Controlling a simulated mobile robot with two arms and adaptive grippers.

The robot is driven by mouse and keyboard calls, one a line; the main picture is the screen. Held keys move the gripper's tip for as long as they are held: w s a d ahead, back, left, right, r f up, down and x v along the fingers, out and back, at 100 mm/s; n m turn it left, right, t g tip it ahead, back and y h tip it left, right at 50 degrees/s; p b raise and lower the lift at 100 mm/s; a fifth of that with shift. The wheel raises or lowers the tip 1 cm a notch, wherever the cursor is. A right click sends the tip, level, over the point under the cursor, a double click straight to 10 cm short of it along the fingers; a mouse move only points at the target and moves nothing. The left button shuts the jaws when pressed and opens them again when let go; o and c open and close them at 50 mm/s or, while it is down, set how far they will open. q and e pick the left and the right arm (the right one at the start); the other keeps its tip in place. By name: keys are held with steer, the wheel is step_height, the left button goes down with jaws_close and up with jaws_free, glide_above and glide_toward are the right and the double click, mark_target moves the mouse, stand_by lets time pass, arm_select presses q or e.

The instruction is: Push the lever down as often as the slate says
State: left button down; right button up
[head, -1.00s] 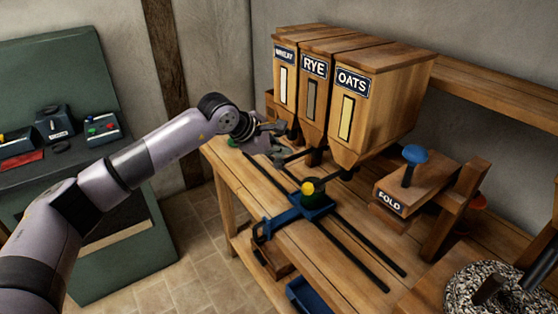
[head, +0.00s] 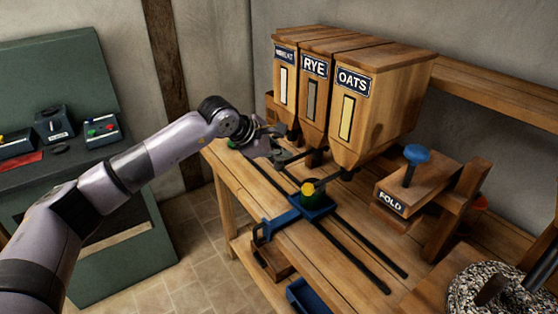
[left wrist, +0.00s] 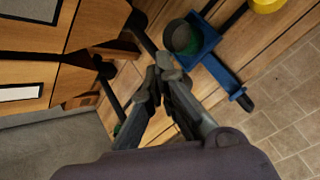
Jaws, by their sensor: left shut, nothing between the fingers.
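A dark bar with a yellow knob (head: 307,188) reaches out below the hoppers in the head view; the knob also shows at the top edge of the left wrist view (left wrist: 268,5). A green cup (left wrist: 182,38) sits in a blue carriage (left wrist: 213,62) on the bench rails. My left gripper (head: 286,156) is at the wheat hopper's outlet, left of the knob and apart from it. Its fingers are shut and empty in the left wrist view (left wrist: 160,76). I cannot make out a slate. My right gripper is not in view.
The wheat (head: 284,90), rye (head: 315,105) and oats (head: 365,115) hoppers stand over the bench (head: 235,178). A green cabinet (head: 50,75) stands at left.

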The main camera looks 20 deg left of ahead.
mark_target(279, 165)
arm_select(q)
steer(key=shift+f+b, duration=0.6)
steer(key=shift+f, duration=0.15)
stand_by(0.3)
steer(key=shift+f+b, duration=1.3)
steer(key=shift+f, duration=0.15)
stand_by(1.0)
steer(key=shift+r, duration=0.1)
stand_by(0.5)
steer(key=shift+r+p, duration=1.45)
steer(key=shift+r, duration=1.5)
steer(key=shift+r, duration=0.1)
steer(key=shift+r+p, duration=1.1)
steer(key=shift+r, duration=1.3)
